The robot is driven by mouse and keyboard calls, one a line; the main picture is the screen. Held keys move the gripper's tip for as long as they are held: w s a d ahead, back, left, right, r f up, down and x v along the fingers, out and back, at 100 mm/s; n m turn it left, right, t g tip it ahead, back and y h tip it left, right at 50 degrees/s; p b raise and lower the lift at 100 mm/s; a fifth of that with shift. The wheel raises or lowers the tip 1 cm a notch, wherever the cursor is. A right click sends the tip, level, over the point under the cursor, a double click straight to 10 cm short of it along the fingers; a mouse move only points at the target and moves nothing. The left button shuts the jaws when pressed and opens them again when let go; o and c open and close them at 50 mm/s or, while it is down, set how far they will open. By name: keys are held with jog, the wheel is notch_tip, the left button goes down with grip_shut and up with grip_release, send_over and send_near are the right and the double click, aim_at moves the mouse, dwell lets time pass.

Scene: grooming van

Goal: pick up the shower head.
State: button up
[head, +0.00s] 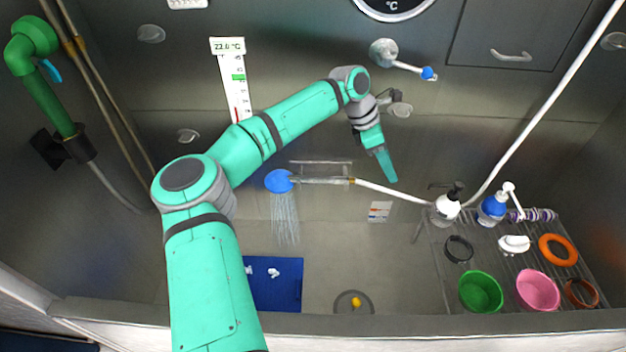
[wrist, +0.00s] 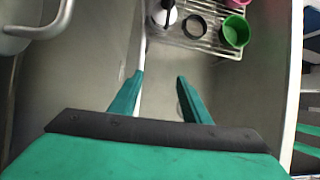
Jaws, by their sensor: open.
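The shower head (head: 278,181) is blue, with water streaming down from it. Its thin handle (head: 322,181) runs right, level, in front of a small wire rack, and joins a white hose (head: 395,191). I cannot tell if the handle rests on the rack. My gripper (head: 390,178) points down, above and near the hose in the head view, to the right of the handle. In the wrist view my gripper (wrist: 158,78) has its two fingers apart with nothing clearly between them. The white hose (wrist: 142,55) passes by the left finger there. The shower head is not visible in the wrist view.
A wire shelf (head: 432,280) at right carries pump bottles, a green bowl (head: 481,292), a pink bowl (head: 538,291) and rings. A blue mat (head: 275,290) lies on the tub floor, near a drain with a yellow object (head: 356,302). A wall lever (head: 405,66) juts out above.

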jog(key=w+a+r+t+y, duration=0.1)
jog(key=a+y, duration=0.2)
jog(key=a, duration=0.6)
jog(key=w+a+r+y, duration=0.2)
jog(key=a+y, duration=0.1)
jog(key=a, duration=0.6)
send_over(315, 177)
jog(key=shift+m, duration=0.3)
jog(key=f, duration=0.6)
jog(key=shift+d, duration=0.25)
jog(key=f, duration=0.5)
jog(key=shift+w+a, duration=0.1)
jog(key=shift+a, duration=0.1)
jog(key=shift+c, duration=0.3)
grip_shut()
jog(key=shift+r, duration=0.1)
